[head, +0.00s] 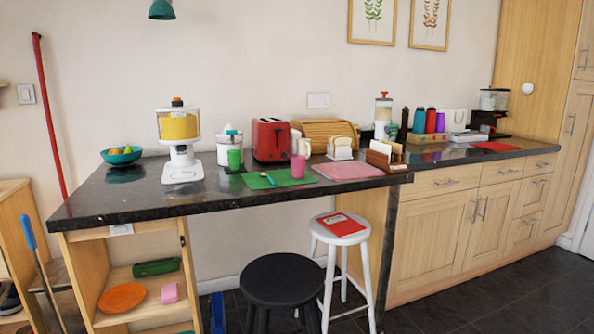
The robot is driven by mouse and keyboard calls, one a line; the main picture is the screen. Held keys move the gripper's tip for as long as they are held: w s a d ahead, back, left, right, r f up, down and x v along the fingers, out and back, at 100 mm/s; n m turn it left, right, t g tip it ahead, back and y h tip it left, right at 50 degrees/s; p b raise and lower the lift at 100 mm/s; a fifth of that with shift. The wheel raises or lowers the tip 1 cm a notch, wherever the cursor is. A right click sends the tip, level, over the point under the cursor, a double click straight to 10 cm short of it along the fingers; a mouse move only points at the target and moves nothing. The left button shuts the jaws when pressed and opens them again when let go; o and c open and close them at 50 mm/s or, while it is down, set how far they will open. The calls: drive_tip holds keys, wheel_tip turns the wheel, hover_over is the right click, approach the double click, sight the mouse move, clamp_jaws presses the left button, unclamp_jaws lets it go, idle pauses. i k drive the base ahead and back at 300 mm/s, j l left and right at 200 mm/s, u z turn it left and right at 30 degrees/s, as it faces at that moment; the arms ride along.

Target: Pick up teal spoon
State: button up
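The teal spoon (268,179) lies on a green placemat (290,180) on the dark granite counter (130,200). It is small in the head view, at the left part of the mat, and nothing hides it. My gripper does not show in this view.
A green cup (235,159), a red toaster (271,140) and a pink cup (298,166) stand near the mat. A white dispenser (181,150) is to the left. A black stool (283,281) and a white stool (341,238) stand before the counter.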

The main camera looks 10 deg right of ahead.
sight(264, 174)
drive_tip(key=i+j, duration=0.1)
drive_tip(key=i, duration=1.15)
drive_tip(key=i+j+z, duration=0.1)
drive_tip(key=i, duration=0.55)
